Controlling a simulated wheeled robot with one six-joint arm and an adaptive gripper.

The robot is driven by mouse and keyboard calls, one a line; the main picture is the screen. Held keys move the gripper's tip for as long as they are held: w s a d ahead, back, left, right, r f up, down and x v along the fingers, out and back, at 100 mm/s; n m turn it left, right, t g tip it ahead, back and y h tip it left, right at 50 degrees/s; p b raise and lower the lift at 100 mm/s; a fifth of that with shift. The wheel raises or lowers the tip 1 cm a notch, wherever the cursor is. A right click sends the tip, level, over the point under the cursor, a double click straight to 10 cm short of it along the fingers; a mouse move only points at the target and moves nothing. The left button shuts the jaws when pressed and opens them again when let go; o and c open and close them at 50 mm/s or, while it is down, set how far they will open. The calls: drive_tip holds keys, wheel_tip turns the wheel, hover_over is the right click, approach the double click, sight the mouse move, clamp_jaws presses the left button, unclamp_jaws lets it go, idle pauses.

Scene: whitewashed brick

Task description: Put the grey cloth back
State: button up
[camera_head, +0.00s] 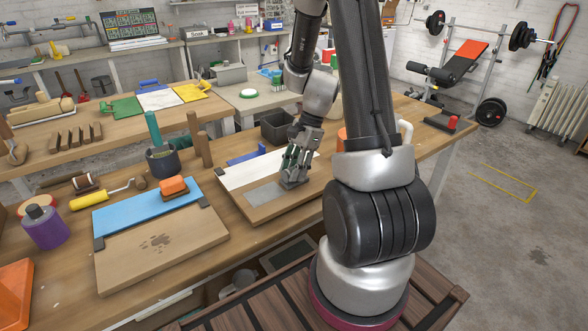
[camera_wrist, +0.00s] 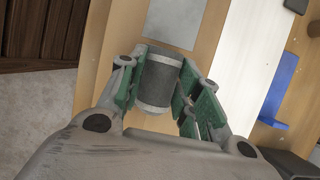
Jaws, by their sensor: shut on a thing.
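The grey cloth (camera_wrist: 158,82) looks like a thick, rolled grey bundle with lighter ends. My gripper (camera_wrist: 160,62) is shut on it, with green finger pads on both sides. In the head view my gripper (camera_head: 294,178) is low over the wooden board (camera_head: 256,215), and the cloth is mostly hidden by the fingers. I cannot tell whether the cloth touches the board. A flat grey rectangle (camera_head: 262,192) lies on the board just left of my gripper; the wrist view shows it (camera_wrist: 175,20) ahead of the fingers.
A white panel (camera_head: 248,170) and blue piece (camera_head: 262,153) are behind. A dark bin (camera_head: 276,127) stands farther back. To the left, another board (camera_head: 150,245) has a dark stain, and a blue sheet (camera_head: 140,208) bears an orange block (camera_head: 174,186). A cup (camera_head: 163,160) stands behind.

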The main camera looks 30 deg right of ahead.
drive_tip(key=shift+f, duration=0.1)
drive_tip(key=o, duration=1)
drive_tip(key=v, duration=1.2)
drive_tip(key=s+a+r+n+t+h, duration=0.2)
drive_tip(key=s+a+r+n, duration=0.1)
drive_tip(key=s+r+n, duration=0.3)
drive_tip(key=s+a+r+n+t+h, duration=0.2)
drive_tip(key=s+a+r+n, duration=0.2)
drive_tip(key=s+r+n, duration=0.3)
drive_tip(key=s+n, duration=0.3)
drive_tip(key=n, duration=0.1)
drive_tip(key=shift+s+a+n+t, duration=0.25)
drive_tip(key=shift+s+n+t, duration=0.05)
drive_tip(key=shift+s, duration=0.05)
drive_tip(key=shift+r, duration=0.15)
